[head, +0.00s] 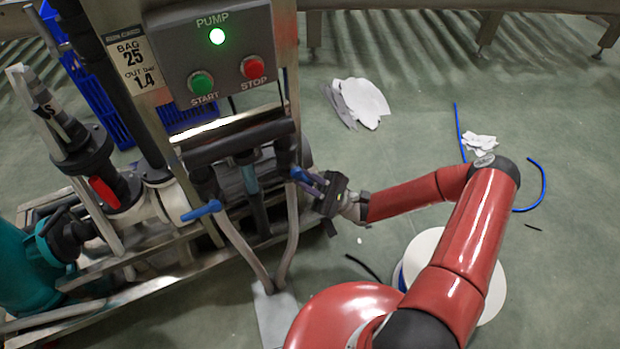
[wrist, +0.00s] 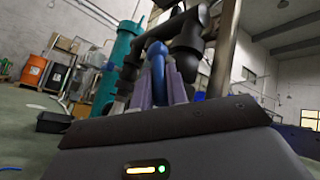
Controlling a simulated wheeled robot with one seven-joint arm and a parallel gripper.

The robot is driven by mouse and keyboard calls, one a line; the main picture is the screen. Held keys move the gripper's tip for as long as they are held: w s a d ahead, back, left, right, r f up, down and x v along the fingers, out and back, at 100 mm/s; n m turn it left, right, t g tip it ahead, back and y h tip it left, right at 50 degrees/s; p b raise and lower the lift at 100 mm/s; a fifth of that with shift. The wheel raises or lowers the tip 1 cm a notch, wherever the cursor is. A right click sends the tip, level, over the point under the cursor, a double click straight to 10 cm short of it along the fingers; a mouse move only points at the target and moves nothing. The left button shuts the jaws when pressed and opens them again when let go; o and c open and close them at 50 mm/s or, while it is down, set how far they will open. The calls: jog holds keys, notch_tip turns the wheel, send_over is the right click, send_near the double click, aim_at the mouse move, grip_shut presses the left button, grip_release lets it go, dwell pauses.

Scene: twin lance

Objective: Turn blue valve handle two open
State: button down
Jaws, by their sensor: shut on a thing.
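A blue valve handle (head: 300,175) sits on the right side of the pump skid, below the control box. My gripper (head: 315,183) reaches it from the right, and its fingers are shut on this handle. In the wrist view the handle (wrist: 157,58) stands between the two purple-grey fingers of my gripper (wrist: 161,85). The fingers hide its lower part. A second blue handle (head: 202,211) is on the left valve, angled out over the frame, with nothing touching it. I see no number on either handle.
The control box (head: 215,55) has a lit green lamp, a green start and a red stop button. Grey hoses (head: 292,225) hang below the valves. A red handle (head: 104,193) is further left. White sheets (head: 360,102) and blue hose (head: 540,185) lie on the floor.

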jog(key=c, duration=1.7)
grip_release()
jog(key=shift+w+f+t, duration=0.25)
jog(key=shift+f+t, duration=0.05)
jog(key=o, duration=0.3)
jog(key=shift+r, duration=0.15)
jog(key=shift+b+v, duration=0.3)
jog(key=shift+v, duration=3.65)
jog(key=shift+d+r, duration=0.1)
